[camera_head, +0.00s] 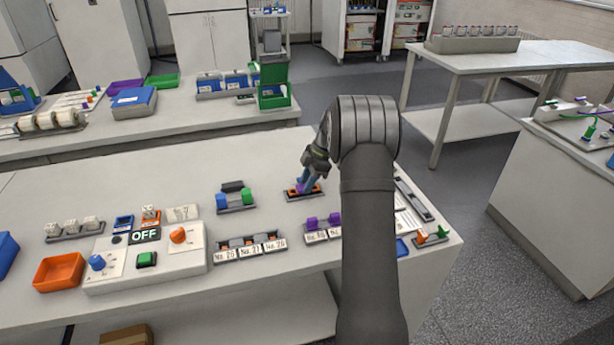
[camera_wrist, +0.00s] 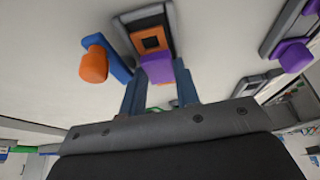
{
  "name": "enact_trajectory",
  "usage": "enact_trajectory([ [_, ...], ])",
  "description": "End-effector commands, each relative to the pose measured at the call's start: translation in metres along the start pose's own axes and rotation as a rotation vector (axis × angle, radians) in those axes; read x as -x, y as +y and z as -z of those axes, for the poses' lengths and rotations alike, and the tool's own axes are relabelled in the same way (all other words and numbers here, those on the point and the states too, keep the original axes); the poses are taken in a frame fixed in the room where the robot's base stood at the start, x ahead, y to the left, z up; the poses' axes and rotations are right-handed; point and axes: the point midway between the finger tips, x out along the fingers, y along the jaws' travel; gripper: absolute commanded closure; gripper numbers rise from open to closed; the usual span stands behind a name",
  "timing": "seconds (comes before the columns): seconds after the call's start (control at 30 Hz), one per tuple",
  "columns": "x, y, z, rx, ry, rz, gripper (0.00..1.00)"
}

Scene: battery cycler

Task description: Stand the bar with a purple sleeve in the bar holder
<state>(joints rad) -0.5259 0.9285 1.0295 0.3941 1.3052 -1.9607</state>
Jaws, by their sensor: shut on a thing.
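The purple sleeve (camera_wrist: 158,70) shows between the two blue fingers of my gripper (camera_wrist: 160,92) in the wrist view, and the gripper is shut on the bar. The bar holder (camera_wrist: 168,17) is a grey-rimmed dark tray with an orange square socket, just beyond the sleeve. The sleeve overlaps the tray's near end; I cannot tell whether the bar is seated or above it. In the head view my gripper (camera_head: 306,182) points down at the holder (camera_head: 290,194), with a little purple visible at its fingertips. The bar's lower end is hidden.
A blue piece with an orange rounded end (camera_wrist: 93,65) lies left of the fingers in the wrist view. Purple blocks (camera_head: 311,223) stand in a labelled rack nearer the table's front. The table behind the holder is clear.

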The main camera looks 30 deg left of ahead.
Motion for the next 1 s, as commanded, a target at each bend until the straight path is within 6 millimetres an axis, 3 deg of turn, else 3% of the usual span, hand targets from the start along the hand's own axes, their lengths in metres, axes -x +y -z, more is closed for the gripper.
enact_trajectory([
  [1.0, -0.013, 0.000, -0.006, -0.002, 0.000, 0.001, 0.95],
])
